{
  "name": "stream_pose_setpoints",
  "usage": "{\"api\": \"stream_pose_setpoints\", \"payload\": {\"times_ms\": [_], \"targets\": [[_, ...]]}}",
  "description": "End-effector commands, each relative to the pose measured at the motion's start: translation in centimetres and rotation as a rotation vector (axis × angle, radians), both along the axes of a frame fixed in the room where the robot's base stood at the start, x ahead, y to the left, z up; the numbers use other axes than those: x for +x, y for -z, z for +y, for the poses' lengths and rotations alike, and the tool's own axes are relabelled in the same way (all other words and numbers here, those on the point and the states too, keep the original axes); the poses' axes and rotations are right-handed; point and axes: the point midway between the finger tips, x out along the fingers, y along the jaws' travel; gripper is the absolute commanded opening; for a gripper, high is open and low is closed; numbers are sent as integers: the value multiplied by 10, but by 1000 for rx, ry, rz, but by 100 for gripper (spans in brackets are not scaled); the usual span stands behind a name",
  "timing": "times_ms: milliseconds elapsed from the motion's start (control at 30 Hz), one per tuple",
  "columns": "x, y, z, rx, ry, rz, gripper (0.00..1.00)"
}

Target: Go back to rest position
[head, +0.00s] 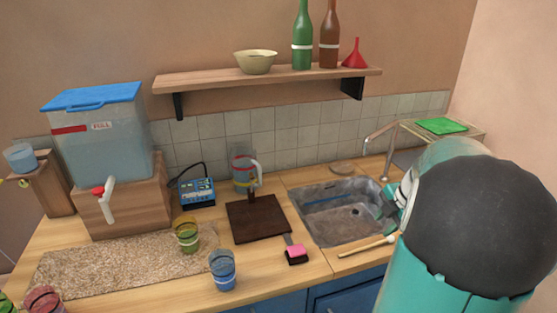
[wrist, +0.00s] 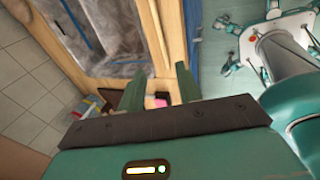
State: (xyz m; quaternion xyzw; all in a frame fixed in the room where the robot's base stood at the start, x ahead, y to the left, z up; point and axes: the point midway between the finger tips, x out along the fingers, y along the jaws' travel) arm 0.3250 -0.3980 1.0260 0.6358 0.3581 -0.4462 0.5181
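My gripper (wrist: 159,78) shows two green fingers apart with nothing held between them. In the head view my gripper (head: 391,207) is over the right side of the sink, mostly hidden behind my teal arm. The grey metal sink (head: 352,211) is set in the wooden counter, and it also shows at the top of the wrist view (wrist: 98,30). A wooden stick with a pale round end (head: 366,246) lies on the counter's front edge, below the sink.
A dark board (head: 256,219), a pink-ended brush (head: 295,252), a blue cup (head: 223,270) and a yellow-green cup (head: 187,236) are left of the sink. A faucet (head: 380,135) stands behind it. A shelf (head: 270,78) with bottles hangs above. A water tank (head: 103,140) stands at left.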

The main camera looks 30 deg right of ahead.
Motion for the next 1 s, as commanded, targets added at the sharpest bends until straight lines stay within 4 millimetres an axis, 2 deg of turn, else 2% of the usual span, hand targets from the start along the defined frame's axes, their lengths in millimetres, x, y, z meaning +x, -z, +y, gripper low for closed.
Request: {"api": "stream_pose_setpoints", "payload": {"times_ms": [167,267,333,500,667,867,1000], "targets": [[1,-1,2,1,3,0,34],[9,-7,17,9,31,4,34],[18,-15,37,21,73,10,34],[40,-40,110,69,247,17,34],[47,-59,179,120,431,6,34],[37,-76,258,201,660,-30,34],[21,-83,306,276,818,-62,34]]}}
